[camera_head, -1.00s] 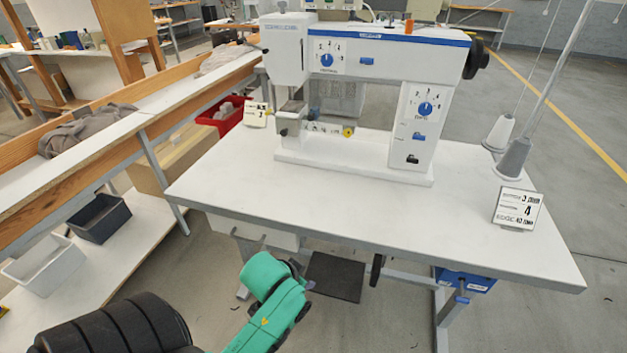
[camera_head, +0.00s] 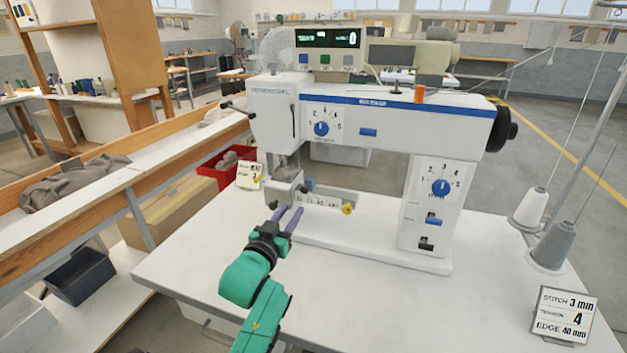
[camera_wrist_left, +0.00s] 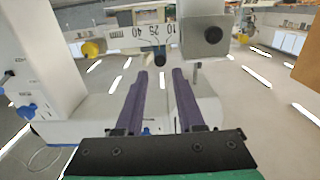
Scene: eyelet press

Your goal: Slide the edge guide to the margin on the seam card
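The seam card (camera_head: 565,313) stands at the table's right; it reads stitch 3 mm, tension 4, edge 40 mm. The edge guide's scale bar (camera_head: 321,202) lies low across the front of the sewing machine (camera_head: 385,130), with a yellow knob (camera_head: 347,209) at its right end. In the left wrist view the scale (camera_wrist_left: 150,32) shows 10, 25 and 40. A grey block (camera_wrist_left: 207,35) sits beside the 10 end, and a dark round knob (camera_wrist_left: 160,58) shows below the 25. My left gripper (camera_head: 291,210) is open, its purple fingers just in front of the bar. Contact cannot be told.
The white table (camera_head: 370,300) is clear in front of the machine. A second small card (camera_head: 250,175) stands at its left, by a red bin (camera_head: 222,165). Thread cones (camera_head: 552,246) stand at the right. A dial (camera_head: 440,187) is on the machine's column.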

